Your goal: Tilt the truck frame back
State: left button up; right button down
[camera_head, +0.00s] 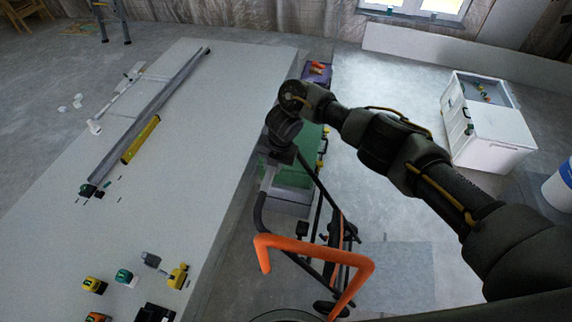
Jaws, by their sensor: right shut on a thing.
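The truck frame has a dark tubular frame with a bright orange handle (316,246) and stands on the floor just right of the long pale table, in the head view. My right arm comes in from the right and bends down over the frame. My right gripper (281,158) is shut on the truck frame's far upper part, and its fingertips are mostly hidden by the wrist. The frame's lower part is partly hidden by the handle and by shadow. My left gripper is out of view.
The long pale table (150,205) fills the left, with a metal rail, a yellow level (141,140) and several small tools on it. Green and grey cases (295,180) stand beside it. A white box (490,125) stands at right. Floor between them is clear.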

jog(key=shift+a+f, duration=0.45)
jog(key=shift+a, duration=0.05)
jog(key=shift+s+a, duration=0.1)
jog(key=c, duration=1.5)
grip_release()
jog(key=shift+f, duration=0.1)
jog(key=o, duration=0.4)
jog(key=shift+w+a+f, duration=0.1)
jog(key=shift+w+a, duration=0.15)
jog(key=shift+w, duration=0.1)
jog(key=shift+c, duration=0.2)
jog(key=shift+s+d+r, duration=0.1)
jog(key=shift+d+r, duration=0.15)
jog(key=shift+d, duration=0.05)
jog(key=shift+d+r, duration=0.1)
jog(key=shift+r, duration=0.25)
notch_tip(320, 180, up, 10)
jog(key=d+p, duration=0.1)
jog(key=shift+s+d+f, duration=0.2)
jog(key=shift+s+f, duration=0.05)
